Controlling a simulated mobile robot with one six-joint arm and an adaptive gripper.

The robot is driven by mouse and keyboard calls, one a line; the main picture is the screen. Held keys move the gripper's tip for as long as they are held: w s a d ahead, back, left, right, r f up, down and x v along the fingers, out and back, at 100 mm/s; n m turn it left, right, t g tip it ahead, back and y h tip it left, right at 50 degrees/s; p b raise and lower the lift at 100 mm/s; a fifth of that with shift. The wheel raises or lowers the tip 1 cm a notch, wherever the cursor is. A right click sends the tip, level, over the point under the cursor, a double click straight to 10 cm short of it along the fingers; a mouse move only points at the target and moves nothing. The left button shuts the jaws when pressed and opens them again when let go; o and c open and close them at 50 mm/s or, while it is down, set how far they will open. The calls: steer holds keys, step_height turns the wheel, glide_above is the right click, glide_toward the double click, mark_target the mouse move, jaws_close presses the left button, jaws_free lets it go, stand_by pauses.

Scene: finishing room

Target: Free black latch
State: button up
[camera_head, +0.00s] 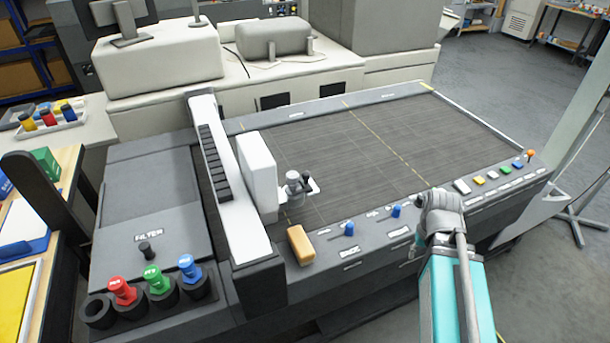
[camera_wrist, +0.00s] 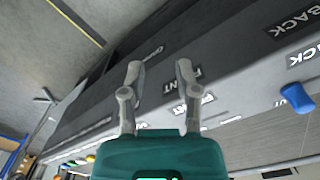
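A small black knob (camera_head: 145,250) stands on the grey panel marked FILTER at the left of the machine. It is the likeliest black latch, but I cannot tell whether it is fastened. In the head view my arm covers part of the front edge at the right, far from the FILTER panel.
Red (camera_head: 122,291), green (camera_head: 160,279) and blue (camera_head: 188,268) knobs stand in black cups at the front left. A tan block (camera_head: 300,245) and blue knobs (camera_head: 349,229) are on the front strip. A white raised bar (camera_head: 228,175) crosses the machine. The dark bed (camera_head: 370,150) is mostly clear.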

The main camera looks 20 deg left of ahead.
steer(key=shift+o, duration=1.1)
steer(key=w+a+r+n+p, duration=0.3)
steer(key=w+a+r+p, duration=0.2)
steer(key=shift+a+r, duration=0.35)
steer(key=shift+a, duration=0.05)
step_height(320, 180, up, 18)
steer(key=f+n+p, duration=0.1)
steer(key=n+p, duration=1.2)
steer(key=p, duration=0.5)
glide_above(306, 172)
steer(key=shift+s+r, duration=0.1)
steer(key=shift+r, duration=0.1)
steer(key=shift+f+b, duration=0.15)
steer(key=shift+b, duration=0.2)
step_height(306, 172, down, 14)
steer(key=b, duration=1.3)
steer(key=shift+d+r, duration=0.1)
steer(key=shift+r, duration=0.15)
steer(key=shift+b, duration=0.3)
jaws_close()
